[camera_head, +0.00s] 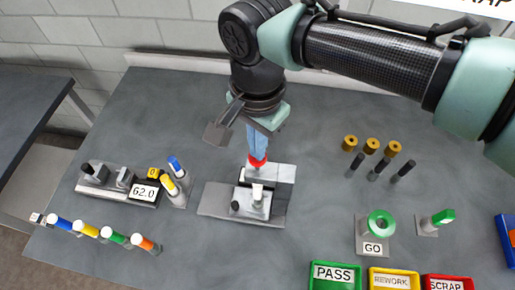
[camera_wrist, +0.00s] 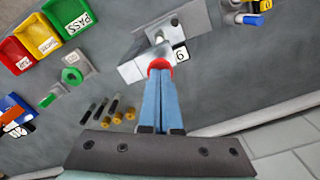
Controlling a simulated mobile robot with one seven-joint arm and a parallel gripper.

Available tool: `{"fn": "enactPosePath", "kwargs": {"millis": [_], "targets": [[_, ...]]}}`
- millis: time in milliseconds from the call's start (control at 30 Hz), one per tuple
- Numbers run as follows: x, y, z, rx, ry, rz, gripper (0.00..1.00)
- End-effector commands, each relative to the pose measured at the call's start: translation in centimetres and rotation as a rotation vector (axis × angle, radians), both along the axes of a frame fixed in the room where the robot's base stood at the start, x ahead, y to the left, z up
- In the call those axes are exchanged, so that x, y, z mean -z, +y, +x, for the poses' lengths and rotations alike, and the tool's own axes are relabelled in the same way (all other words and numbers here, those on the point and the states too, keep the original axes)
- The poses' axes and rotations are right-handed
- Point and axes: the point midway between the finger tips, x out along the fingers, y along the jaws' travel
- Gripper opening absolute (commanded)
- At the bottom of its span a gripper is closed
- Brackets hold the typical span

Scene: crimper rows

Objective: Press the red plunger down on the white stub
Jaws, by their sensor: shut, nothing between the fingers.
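The red plunger (camera_head: 257,162) is on top of a grey press (camera_head: 283,174) in the middle of the table. It also shows in the wrist view (camera_wrist: 159,65), partly hidden behind my fingertips. A small white stub (camera_head: 258,191) stands upright on the press in front of the plunger in the head view. My gripper (camera_head: 258,154) has blue fingers, closed together with nothing between them, pointing down. In the wrist view the fingertips (camera_wrist: 160,73) overlap the red plunger. They look to be at its top; whether they touch it is hard to tell.
A gauge block reading 62.0 (camera_head: 145,192) and several coloured markers stand left. Brass rings (camera_head: 371,145), dark pins and a green GO ring (camera_head: 381,223) stand right. PASS (camera_head: 335,276), REWORK and SCRAP bins line the front right. Bare table surrounds the press.

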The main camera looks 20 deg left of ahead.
Motion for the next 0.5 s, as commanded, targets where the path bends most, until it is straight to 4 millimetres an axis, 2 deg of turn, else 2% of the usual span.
{"fn": "enactPosePath", "kwargs": {"millis": [500], "targets": [[1.7, 0.0, 0.0, 0.001, 0.001, -0.001, 0.00]]}}
